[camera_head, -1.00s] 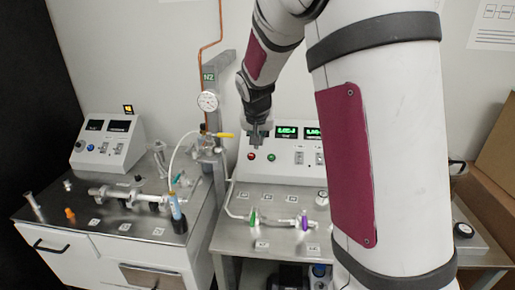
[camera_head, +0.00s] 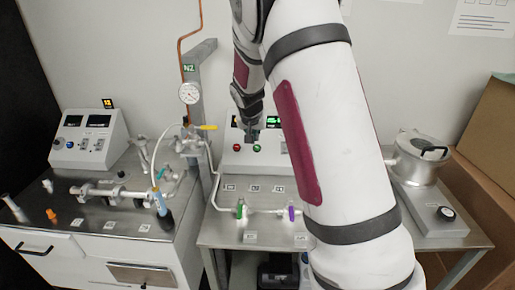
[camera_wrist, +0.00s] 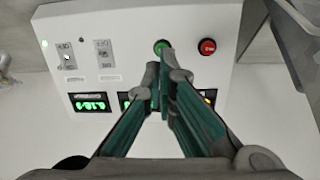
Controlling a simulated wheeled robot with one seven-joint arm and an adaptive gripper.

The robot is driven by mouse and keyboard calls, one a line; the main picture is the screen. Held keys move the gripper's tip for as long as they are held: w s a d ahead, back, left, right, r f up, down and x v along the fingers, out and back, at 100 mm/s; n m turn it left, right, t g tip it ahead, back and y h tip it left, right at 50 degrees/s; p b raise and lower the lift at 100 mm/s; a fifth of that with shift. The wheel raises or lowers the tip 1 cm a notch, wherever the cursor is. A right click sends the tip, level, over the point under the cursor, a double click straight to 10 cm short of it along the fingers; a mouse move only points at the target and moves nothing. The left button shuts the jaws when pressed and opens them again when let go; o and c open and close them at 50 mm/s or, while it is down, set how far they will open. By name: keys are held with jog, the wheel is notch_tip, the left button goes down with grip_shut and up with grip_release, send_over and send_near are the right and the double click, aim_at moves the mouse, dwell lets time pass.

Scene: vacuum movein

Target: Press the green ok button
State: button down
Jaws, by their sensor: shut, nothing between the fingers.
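The green button (camera_head: 257,148) sits on the sloped front of a white control panel (camera_head: 236,162), right of a red button (camera_head: 238,148). In the wrist view, where the panel appears upside down, the green button (camera_wrist: 162,46) is just beyond my fingertips, and the red button (camera_wrist: 207,46) is to its right. My gripper (camera_wrist: 164,68) has its fingers together, with nothing visible between them. The tips line up with the green button and slightly overlap its edge in the picture; I cannot tell whether they touch it. In the head view my gripper (camera_head: 250,139) is close above the buttons.
Switches and lit green displays (camera_wrist: 90,103) are on the same panel. A steel bench carries tubing with a green valve (camera_head: 240,208) and a purple valve (camera_head: 291,212). A glassware bench (camera_head: 105,222) is at left. A hotplate (camera_head: 436,212) and metal pot (camera_head: 418,160) are at right.

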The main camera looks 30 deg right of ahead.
aim_at(258, 152)
jog(key=p+x, duration=0.1)
jog(key=x, duration=1)
jog(key=shift+w+d, duration=0.15)
jog(key=shift+w, duration=0.05)
jog(key=shift+b+x, duration=0.8)
jog(key=shift+x, duration=0.1)
jog(key=shift+d, duration=0.1)
jog(key=shift+s+r, duration=0.1)
jog(key=shift+r, duration=0.05)
jog(key=v, duration=1.4)
jog(key=shift+a, duration=0.3)
